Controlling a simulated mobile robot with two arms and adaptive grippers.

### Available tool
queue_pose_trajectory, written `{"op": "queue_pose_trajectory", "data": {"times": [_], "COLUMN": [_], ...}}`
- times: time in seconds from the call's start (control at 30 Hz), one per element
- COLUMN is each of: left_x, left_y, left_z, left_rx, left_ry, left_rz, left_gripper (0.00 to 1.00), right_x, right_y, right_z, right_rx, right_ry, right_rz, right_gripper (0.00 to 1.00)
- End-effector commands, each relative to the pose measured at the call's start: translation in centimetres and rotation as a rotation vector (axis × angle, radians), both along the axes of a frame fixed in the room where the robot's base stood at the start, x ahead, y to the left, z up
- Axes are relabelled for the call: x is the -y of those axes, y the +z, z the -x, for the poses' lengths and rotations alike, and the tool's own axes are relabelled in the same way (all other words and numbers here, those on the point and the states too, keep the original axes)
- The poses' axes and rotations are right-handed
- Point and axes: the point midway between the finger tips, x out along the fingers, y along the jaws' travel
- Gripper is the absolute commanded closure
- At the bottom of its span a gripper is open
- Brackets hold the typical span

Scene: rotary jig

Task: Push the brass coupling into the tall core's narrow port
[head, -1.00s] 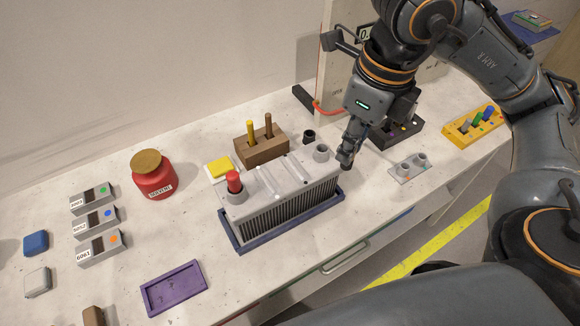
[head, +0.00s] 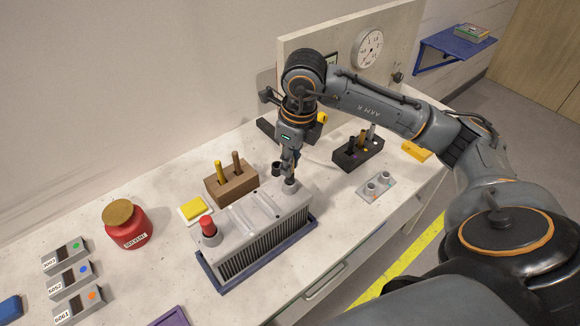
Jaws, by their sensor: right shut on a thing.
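The core is a grey finned block (head: 262,232) seated in a blue tray (head: 208,273) on the bench. A red-capped port (head: 207,226) stands at its left end. A round grey port (head: 290,187) stands at its right end, with a dark ring-shaped port (head: 277,168) behind it. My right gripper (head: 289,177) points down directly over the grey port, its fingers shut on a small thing. The fingers hide that thing, so I cannot make out the brass coupling or whether it touches the port. My left gripper is not in view.
A black holder with several pegs (head: 348,158) and a grey plate with two ports (head: 376,186) lie to the right. A wooden block with two pegs (head: 231,188), a yellow pad (head: 195,208) and a red jar (head: 128,230) stand left.

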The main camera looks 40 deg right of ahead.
Motion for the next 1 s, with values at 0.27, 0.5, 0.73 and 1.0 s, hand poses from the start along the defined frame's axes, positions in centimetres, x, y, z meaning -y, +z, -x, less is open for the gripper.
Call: {"op": "queue_pose_trajectory", "data": {"times": [0.27, 0.5, 0.73, 1.0], "left_x": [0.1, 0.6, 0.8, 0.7], "left_y": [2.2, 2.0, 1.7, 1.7], "left_z": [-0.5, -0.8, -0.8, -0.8], "left_rx": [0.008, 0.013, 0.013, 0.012], "left_ry": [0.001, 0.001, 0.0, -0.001], "left_rz": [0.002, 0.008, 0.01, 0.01], "left_gripper": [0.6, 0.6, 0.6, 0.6], "right_x": [0.0, 0.0, 0.0, 0.0], "right_y": [-3.1, -3.3, -3.5, -3.5], "right_z": [-0.1, -0.1, -0.1, -0.1], "right_rx": [-0.002, 0.0, -0.001, -0.001], "right_ry": [0.0, 0.0, 0.0, -0.001], "right_rz": [0.0, 0.0, 0.0, 0.0], "right_gripper": [1.0, 1.0, 0.66, 0.6]}}
